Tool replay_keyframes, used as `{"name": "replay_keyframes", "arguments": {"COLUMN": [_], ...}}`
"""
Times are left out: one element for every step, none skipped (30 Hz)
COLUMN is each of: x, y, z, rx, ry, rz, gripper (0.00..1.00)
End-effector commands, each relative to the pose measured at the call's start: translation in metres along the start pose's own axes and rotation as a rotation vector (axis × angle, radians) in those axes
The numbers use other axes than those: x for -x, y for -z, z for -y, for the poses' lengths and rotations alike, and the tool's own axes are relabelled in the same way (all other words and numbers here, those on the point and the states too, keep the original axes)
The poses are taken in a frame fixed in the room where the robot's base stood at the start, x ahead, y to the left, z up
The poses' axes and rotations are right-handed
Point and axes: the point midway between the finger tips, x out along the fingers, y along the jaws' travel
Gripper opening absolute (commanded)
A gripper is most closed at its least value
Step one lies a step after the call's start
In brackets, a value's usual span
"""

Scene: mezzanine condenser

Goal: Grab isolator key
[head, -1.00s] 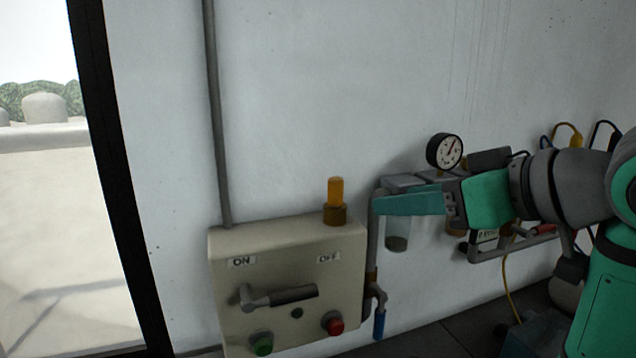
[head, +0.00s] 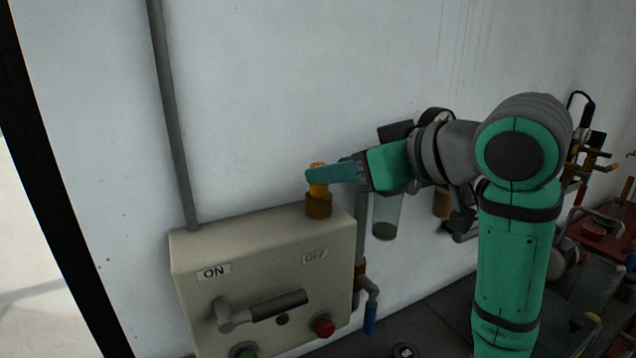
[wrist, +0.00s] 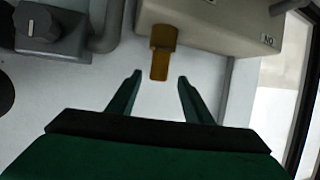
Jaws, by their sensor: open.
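The isolator key looks like an orange-yellow stem (head: 318,190) on a brass-coloured collar (head: 319,206), standing upright on top of the beige switch box (head: 255,240). It also shows in the wrist view (wrist: 160,62), hanging from the box's edge in that upside-down view. My gripper (head: 322,174) is open, reaching in from the right at the height of the stem's top. In the wrist view its two green fingers (wrist: 159,79) lie on either side of the stem's free end, with a gap on both sides. In the head view a finger covers part of the stem.
The box front has ON and OFF labels, a grey lever (head: 265,309), a green button (head: 244,351) and a red button (head: 322,326). A grey conduit (head: 172,110) runs up the wall at left.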

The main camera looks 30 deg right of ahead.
Motion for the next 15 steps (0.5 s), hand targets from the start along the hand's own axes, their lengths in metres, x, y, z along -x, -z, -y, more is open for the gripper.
{"name": "replay_keyframes", "arguments": {"x": [-0.003,-0.004,-0.008,-0.011,-0.015,-0.020,-0.024,-0.029,-0.035,-0.039,-0.043,-0.048,-0.050,-0.051,-0.053], "y": [0.000,0.000,0.000,0.000,0.000,-0.001,-0.001,-0.001,-0.001,-0.001,-0.001,0.000,0.000,0.000,0.000], "z": [0.000,0.000,0.000,0.000,0.000,-0.001,-0.001,-0.002,-0.002,-0.002,-0.002,-0.001,-0.002,-0.002,-0.002], "rx": [0.000,0.000,0.000,0.000,0.000,-0.001,-0.001,-0.001,-0.001,-0.001,0.000,0.000,0.000,0.000,0.001], "ry": [0.001,0.001,0.002,0.003,0.004,0.004,0.004,0.004,0.004,0.004,0.004,0.004,0.004,0.003,0.003], "rz": [0.000,0.000,0.001,0.001,0.001,0.002,0.002,0.002,0.002,0.002,0.002,0.001,0.001,0.000,0.000], "gripper": [0.46,0.46,0.46,0.46,0.46,0.46,0.46,0.46,0.46,0.46,0.46,0.46,0.46,0.46,0.46]}}
